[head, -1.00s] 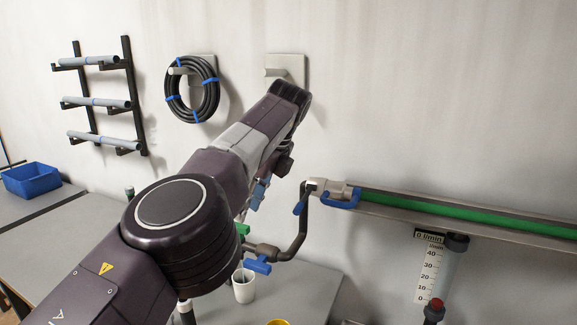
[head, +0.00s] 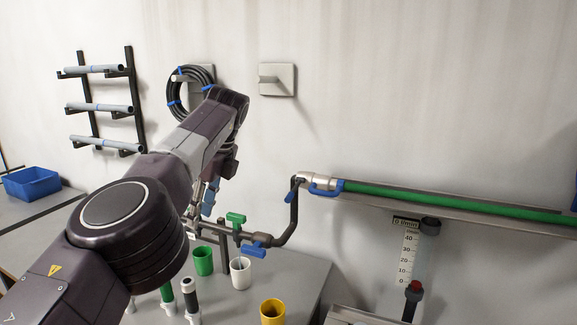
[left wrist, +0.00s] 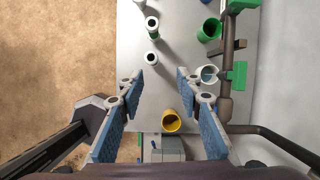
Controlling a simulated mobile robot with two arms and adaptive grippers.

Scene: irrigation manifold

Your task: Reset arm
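My left arm reaches in from the lower left in the head view. Its gripper (head: 208,198) hangs below the wrist near the pipework, partly hidden by the arm. In the left wrist view my left gripper (left wrist: 160,76) is open, its blue pads wide apart with nothing between them. It points down over the grey bench (left wrist: 175,65). My right gripper is in neither view.
Green (head: 203,262), white (head: 240,273) and yellow (head: 272,311) cups stand on the bench. A pipe with a blue-handled valve (head: 254,250) and a green hose (head: 430,202) run along the wall. A hose coil (head: 174,97) and an empty peg (head: 277,80) are above.

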